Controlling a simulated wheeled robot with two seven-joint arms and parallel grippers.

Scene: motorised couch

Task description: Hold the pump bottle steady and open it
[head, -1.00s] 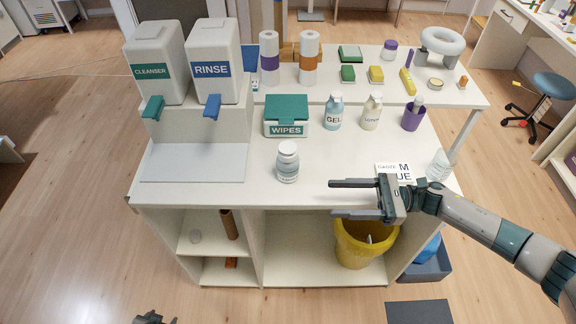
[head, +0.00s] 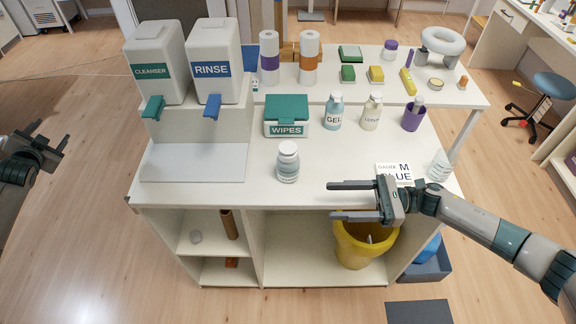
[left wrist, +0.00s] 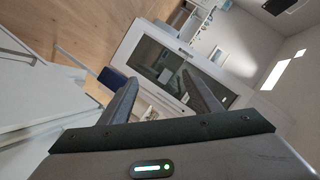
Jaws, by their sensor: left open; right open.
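A white, capped bottle (head: 288,163) stands upright near the table's front edge, apart from both grippers. A GEL bottle (head: 334,112) and a LOTION bottle (head: 372,112) stand upright farther back. I cannot tell for certain which is the pump bottle. My right gripper (head: 333,200) is open and empty at the table's front edge, to the right of the white bottle, fingers pointing left. My left gripper (head: 48,138) is at the far left, away from the table. The left wrist view shows its fingers (left wrist: 165,85) apart with nothing between them.
A green-lidded WIPES box (head: 286,117) stands behind the white bottle. CLEANSER (head: 152,70) and RINSE (head: 212,68) dispensers stand at left. A label card (head: 395,173) and a clear bottle (head: 440,166) are at right. A yellow bin (head: 362,248) is below.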

